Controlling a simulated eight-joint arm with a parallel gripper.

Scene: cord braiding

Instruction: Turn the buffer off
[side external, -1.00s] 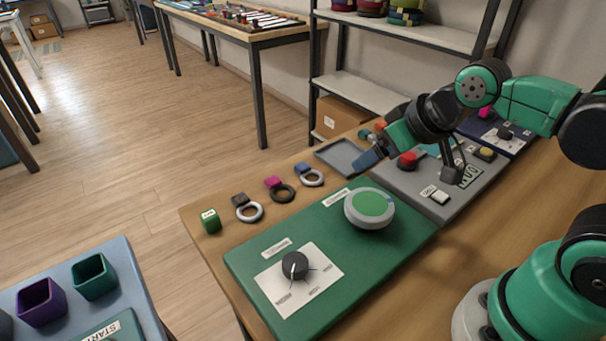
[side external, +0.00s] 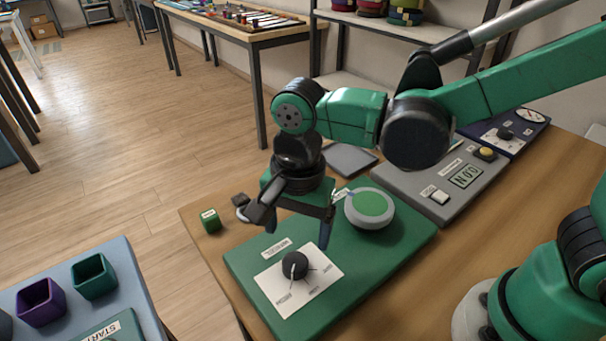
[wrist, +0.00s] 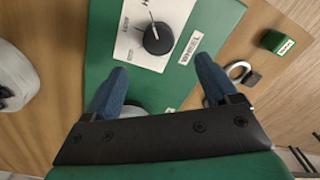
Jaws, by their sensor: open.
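A black dial (side external: 295,265) with a white pointer line stands on a white plate (side external: 322,280) on the green board (side external: 385,255). The pointer faces the lower-left label in the side view; the small labels are hard to read. The dial also shows in the wrist view (wrist: 158,38), ahead of the fingertips. A round grey device with a green top (side external: 370,206) sits on the same board; I cannot tell if it is running. My gripper (side external: 293,222) is open and empty above the board, between dial and round device. Its blue fingers show in the wrist view (wrist: 162,72).
A green block (side external: 210,221) stands at the table's left edge, near a ring (wrist: 238,70). A grey panel (side external: 425,185) with buttons and a display lies behind the board. A blue tray (side external: 130,268) with cups is at lower left.

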